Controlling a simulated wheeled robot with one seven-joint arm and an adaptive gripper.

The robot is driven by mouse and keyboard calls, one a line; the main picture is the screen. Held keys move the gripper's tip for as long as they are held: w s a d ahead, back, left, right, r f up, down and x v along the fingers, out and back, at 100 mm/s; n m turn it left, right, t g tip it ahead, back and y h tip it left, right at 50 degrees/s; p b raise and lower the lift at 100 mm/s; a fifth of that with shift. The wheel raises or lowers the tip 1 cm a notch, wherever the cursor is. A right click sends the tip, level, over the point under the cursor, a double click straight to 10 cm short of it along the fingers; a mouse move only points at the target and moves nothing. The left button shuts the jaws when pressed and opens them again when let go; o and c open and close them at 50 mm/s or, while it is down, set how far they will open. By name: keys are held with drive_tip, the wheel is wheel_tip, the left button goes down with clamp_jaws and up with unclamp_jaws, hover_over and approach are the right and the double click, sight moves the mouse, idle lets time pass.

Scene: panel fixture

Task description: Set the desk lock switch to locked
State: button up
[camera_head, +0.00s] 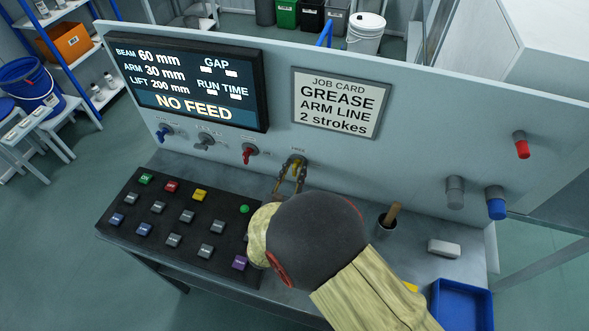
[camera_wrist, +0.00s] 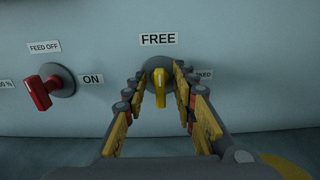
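The desk lock switch is a yellow knob on a round grey base (camera_wrist: 159,88), mounted on the upright panel below a "FREE" label (camera_wrist: 158,39). Its yellow handle hangs vertical, under "FREE". A label ending in "KED" (camera_wrist: 204,73) sits to its right, partly hidden by a finger. My gripper (camera_wrist: 166,100) has its fingers on either side of the yellow handle, with gaps showing between the fingers and the handle. In the head view my gripper (camera_head: 289,180) is at the panel by the switch, and my arm covers part of the desk.
A red switch (camera_wrist: 40,92) with "FEED OFF" and "ON" labels is left of the lock switch. A button box (camera_head: 175,222) lies on the desk. A dark cup with a wooden handle (camera_head: 388,220), a blue tray (camera_head: 462,306) and a pale block (camera_head: 444,248) are at the right.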

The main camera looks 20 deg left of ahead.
drive_tip(key=shift+c, duration=1.2)
drive_tip(key=c, duration=0.4)
clamp_jaws()
drive_tip(key=shift+m+b, duration=0.35)
drive_tip(key=shift+m, duration=0.05)
drive_tip(key=m+b, duration=0.2)
drive_tip(key=m, duration=0.1)
drive_tip(key=shift+f+m+b, duration=0.1)
drive_tip(key=shift+m+b, duration=0.3)
drive_tip(key=m+b, duration=0.4)
drive_tip(key=shift+d+f+m, duration=0.15)
drive_tip(key=shift+m, duration=0.15)
drive_tip(key=m+b, duration=0.3)
drive_tip(key=m, duration=0.1)
drive_tip(key=shift+b, duration=0.3)
drive_tip(key=shift+d+m, duration=0.1)
drive_tip(key=shift+m, duration=2.1)
